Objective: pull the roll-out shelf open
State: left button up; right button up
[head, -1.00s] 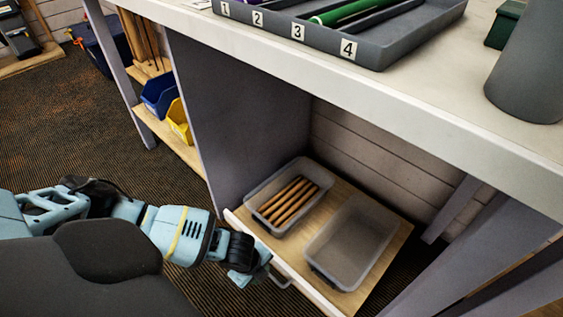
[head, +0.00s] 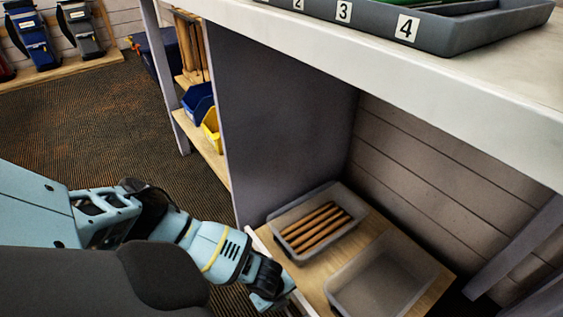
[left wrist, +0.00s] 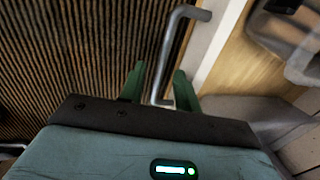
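The roll-out shelf (head: 384,246) is a light wood board with a pale front edge, low under the bench. It carries a grey bin holding several brown sticks (head: 317,227) and an empty-looking grey bin (head: 378,285). My left gripper (head: 280,296) is at the shelf's front edge at the bottom of the head view. In the left wrist view its two green fingers (left wrist: 160,84) stand apart, with the grey metal handle (left wrist: 172,52) between them. Gaps show on both sides of the bar, so it is not clamped. My right gripper is not in view.
The white bench top (head: 420,80) overhangs the shelf, with a grey numbered tray (head: 454,37) on it. A grey side panel (head: 280,120) stands left of the shelf. Blue (head: 198,103) and yellow (head: 212,130) bins sit beyond it. Carpet (head: 100,130) is open at left.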

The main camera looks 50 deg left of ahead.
pick_arm(q)
jog(key=shift+w+f, duration=0.2)
jog(key=shift+f, duration=0.45)
grip_shut()
